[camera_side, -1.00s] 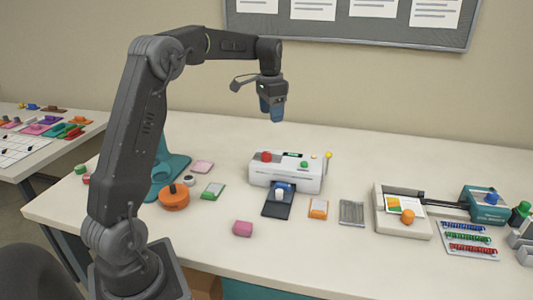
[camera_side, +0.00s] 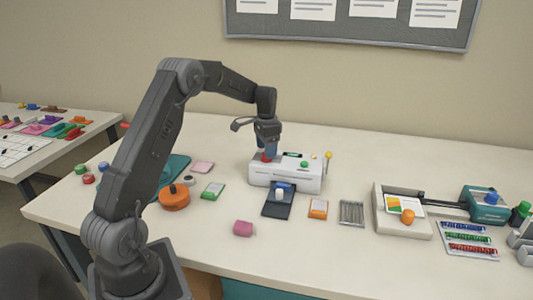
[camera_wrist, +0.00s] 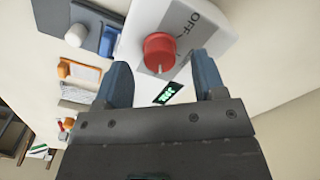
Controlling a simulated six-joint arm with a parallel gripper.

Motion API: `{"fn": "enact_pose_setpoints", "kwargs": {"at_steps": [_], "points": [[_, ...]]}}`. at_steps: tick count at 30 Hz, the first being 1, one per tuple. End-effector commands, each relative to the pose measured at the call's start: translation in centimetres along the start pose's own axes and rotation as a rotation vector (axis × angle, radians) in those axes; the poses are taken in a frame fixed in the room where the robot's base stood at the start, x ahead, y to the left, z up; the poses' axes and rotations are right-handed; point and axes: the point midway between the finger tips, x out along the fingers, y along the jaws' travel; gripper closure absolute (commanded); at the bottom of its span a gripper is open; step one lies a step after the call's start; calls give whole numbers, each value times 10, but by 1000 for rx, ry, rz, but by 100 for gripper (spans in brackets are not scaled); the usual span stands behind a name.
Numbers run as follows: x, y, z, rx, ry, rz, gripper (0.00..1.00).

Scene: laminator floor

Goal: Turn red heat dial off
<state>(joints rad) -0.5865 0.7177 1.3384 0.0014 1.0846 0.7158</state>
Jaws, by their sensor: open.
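The red heat dial (camera_wrist: 159,52) sits on top of the white laminator (camera_side: 300,178), at its left end in the side view. In the wrist view the dial has a pale pointer line, and the word OFF is printed on a grey patch beside it. My gripper (camera_side: 267,154) is over the dial, pointing down. In the wrist view my gripper (camera_wrist: 160,78) is open, with its two blue fingers apart and the dial lying between and just beyond their tips. I cannot tell whether a finger touches it. A dark display with green characters (camera_wrist: 169,93) is next to the dial.
A dark blue tray with a white knob (camera_side: 279,203) is in front of the laminator. A green button (camera_side: 304,164) and a yellow-topped post (camera_side: 328,157) are to the dial's right. An orange round thing (camera_side: 174,198) and a pink block (camera_side: 243,228) lie on the table.

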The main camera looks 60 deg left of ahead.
Motion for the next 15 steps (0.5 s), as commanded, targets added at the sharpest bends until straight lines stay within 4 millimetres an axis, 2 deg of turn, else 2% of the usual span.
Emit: {"fn": "enact_pose_setpoints", "kwargs": {"at_steps": [1, 6, 15], "points": [[8, 0, 0, 0, -3, 2, 36], [19, 0, 0, 0, -1, 0, 36], [22, 0, 0, 0, 0, -1, 36]]}}
